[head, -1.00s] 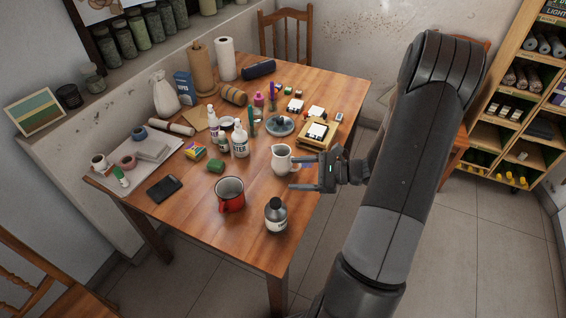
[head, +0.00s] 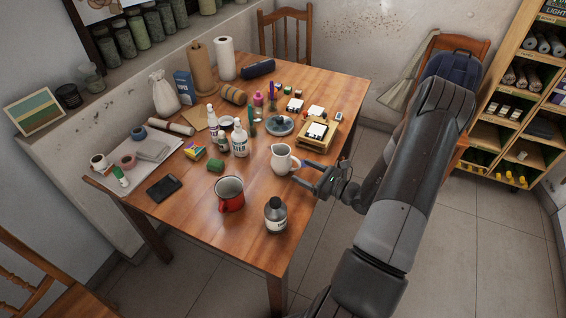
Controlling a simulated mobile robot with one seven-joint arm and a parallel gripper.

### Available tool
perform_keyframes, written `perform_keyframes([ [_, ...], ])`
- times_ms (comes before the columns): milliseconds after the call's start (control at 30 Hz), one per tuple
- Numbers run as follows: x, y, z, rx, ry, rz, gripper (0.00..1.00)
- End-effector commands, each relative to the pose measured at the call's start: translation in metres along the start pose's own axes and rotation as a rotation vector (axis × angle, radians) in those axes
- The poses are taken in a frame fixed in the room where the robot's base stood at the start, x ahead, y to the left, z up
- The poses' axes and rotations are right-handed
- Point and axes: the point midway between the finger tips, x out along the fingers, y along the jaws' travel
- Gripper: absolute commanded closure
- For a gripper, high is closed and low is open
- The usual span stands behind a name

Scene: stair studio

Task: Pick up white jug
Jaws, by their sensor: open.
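The white jug (head: 281,160) stands upright on the wooden table, near its right edge. Its handle is on the right side, facing my gripper. My gripper (head: 302,173) is open, with its fingers pointing left just to the right of the jug. The fingertips are very close to the handle in the picture; I cannot tell whether they touch it. Nothing is between the fingers that I can make out.
A wooden tray (head: 313,146) is at the back right.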

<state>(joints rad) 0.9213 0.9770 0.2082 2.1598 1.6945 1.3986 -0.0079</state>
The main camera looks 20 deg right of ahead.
Motion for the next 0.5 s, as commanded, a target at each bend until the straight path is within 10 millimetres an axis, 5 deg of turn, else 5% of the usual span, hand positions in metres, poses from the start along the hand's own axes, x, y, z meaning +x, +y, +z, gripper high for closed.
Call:
perform_keyframes([
  [500,0.052,0.0,0.0,-0.001,0.001,0.001,0.33],
])
